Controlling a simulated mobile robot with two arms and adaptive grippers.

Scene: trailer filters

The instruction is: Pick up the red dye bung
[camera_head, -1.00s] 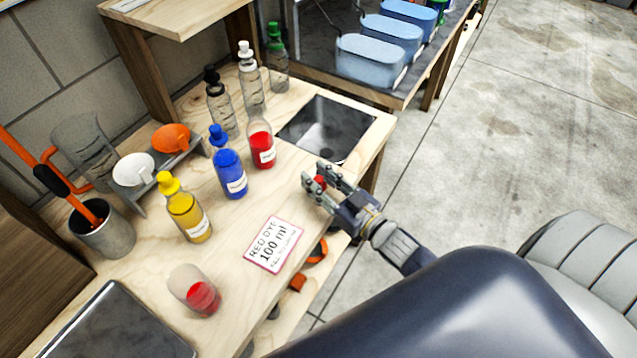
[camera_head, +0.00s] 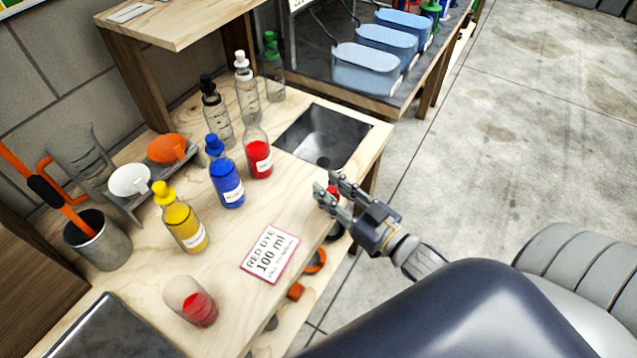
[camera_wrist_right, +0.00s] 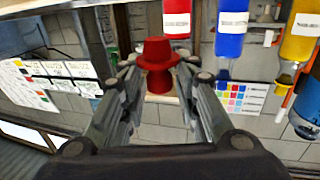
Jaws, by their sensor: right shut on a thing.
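The red dye bung (camera_wrist_right: 158,62) is between the fingertips of my right gripper (camera_wrist_right: 157,78) in the wrist view. In the head view the bung (camera_head: 332,191) is a small red spot between the fingers of my right gripper (camera_head: 333,188), which is shut on it. The gripper is over the bench's right edge, near the sink. The red dye bottle (camera_head: 258,158) stands open on the bench behind it, apart from the gripper. My left gripper is not in view.
A blue bottle (camera_head: 226,179) and a yellow bottle (camera_head: 181,222) stand left of the red one. A sign (camera_head: 270,254) and a beaker with red liquid (camera_head: 198,308) are in front. A sink (camera_head: 322,137) lies behind. Clear bottles (camera_head: 215,115) stand at the back.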

